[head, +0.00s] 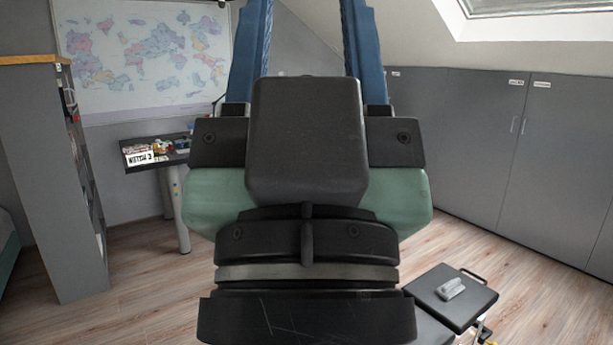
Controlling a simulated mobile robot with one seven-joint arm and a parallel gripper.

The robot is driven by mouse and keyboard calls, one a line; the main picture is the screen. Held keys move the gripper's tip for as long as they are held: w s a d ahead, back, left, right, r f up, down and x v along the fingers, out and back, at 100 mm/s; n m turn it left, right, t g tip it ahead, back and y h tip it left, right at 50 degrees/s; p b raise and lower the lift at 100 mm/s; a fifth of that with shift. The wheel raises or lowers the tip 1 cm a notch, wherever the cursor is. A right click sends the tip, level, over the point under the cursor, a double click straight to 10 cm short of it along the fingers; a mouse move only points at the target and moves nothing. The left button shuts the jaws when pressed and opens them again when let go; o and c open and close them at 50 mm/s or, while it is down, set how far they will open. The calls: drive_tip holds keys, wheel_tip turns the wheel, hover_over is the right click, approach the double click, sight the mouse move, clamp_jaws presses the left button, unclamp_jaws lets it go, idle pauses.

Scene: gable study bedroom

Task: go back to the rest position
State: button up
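My gripper (306,20) fills the middle of the head view, close to the camera. Its two blue fingers point up and run out of the top of the picture, so their tips are hidden. The fingers stand wide apart, with only wall and ceiling showing in the visible part of the gap. My gripper's dark body and wrist block much of the room behind.
A grey shelf unit (45,185) stands at left. Behind it, a small dark table (140,164) holds several items below a world map (150,50). Grey cabinets (470,140) line the right. A black-topped stand (430,290) at lower right carries a small grey-white object (451,289).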

wheel_tip(320, 180, up, 20)
drive_tip(key=p, duration=1.8)
drive_tip(key=shift+r, duration=0.15)
